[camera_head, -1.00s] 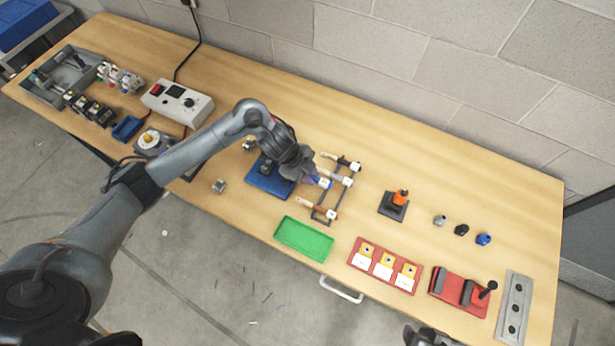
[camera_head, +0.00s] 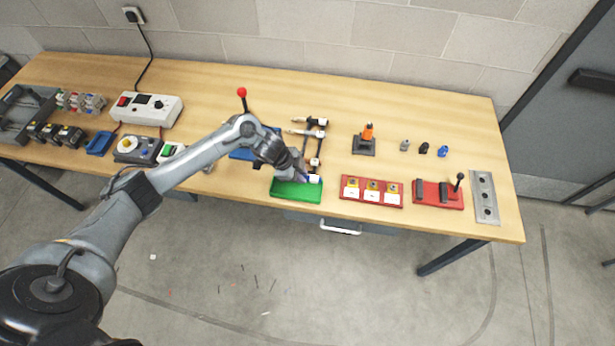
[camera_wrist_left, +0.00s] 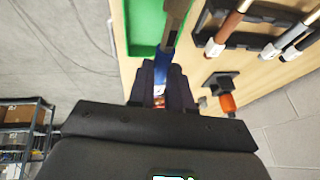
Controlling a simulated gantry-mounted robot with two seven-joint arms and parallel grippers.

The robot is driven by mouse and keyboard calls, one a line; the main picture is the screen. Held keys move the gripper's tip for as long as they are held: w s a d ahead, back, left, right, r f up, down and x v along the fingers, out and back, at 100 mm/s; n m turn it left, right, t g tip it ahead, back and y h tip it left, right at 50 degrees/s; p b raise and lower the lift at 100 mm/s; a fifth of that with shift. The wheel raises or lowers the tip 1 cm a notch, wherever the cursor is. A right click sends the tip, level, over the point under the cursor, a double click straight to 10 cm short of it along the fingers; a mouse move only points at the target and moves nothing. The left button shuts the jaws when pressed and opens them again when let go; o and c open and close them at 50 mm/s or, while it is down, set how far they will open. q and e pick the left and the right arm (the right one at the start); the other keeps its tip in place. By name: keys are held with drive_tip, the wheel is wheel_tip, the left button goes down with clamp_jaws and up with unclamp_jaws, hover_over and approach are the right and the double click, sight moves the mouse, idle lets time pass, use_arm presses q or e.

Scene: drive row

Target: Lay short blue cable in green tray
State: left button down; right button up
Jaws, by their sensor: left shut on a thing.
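My left gripper (camera_head: 299,174) is shut on the short blue cable (camera_head: 306,178), low over the green tray (camera_head: 296,195) in the head view. The cable's white end part (camera_head: 315,179) shows beside the fingers, above the tray's right side. In the left wrist view, my left gripper (camera_wrist_left: 161,88) holds the blue part of the cable (camera_wrist_left: 162,62), and a darker length runs up past the green tray (camera_wrist_left: 142,28). I cannot tell whether the cable touches the tray. My right gripper is not in view.
A dark rack (camera_head: 315,150) with other cables stands just behind the tray. A red plate (camera_head: 372,201) with yellow-topped parts lies close on the right. The tray is at the table's front edge.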

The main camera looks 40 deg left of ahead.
use_arm(q)
drive_tip(key=shift+s+a+f, duration=0.2)
drive_tip(key=shift+s+f, duration=0.15)
drive_tip(key=shift+f, duration=0.1)
drive_tip(key=shift+w+a+f+b, duration=0.1)
drive_tip(key=shift+w+a+b, duration=0.05)
drive_tip(key=shift+w+b, duration=0.2)
drive_tip(key=shift+f, duration=0.2)
drive_tip(key=shift+s+f+b, duration=0.15)
drive_tip(key=shift+f+b, duration=0.45)
drive_tip(key=shift+b, duration=0.25)
drive_tip(key=shift+f+b, duration=0.9)
drive_tip(key=shift+b, duration=0.15)
drive_tip(key=shift+f+b, duration=0.6)
drive_tip(key=shift+f, duration=0.95)
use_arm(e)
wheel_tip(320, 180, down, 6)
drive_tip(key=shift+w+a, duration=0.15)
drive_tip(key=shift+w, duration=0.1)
use_arm(q)
drive_tip(key=shift+f+b, duration=0.3)
drive_tip(key=shift+f, duration=0.1)
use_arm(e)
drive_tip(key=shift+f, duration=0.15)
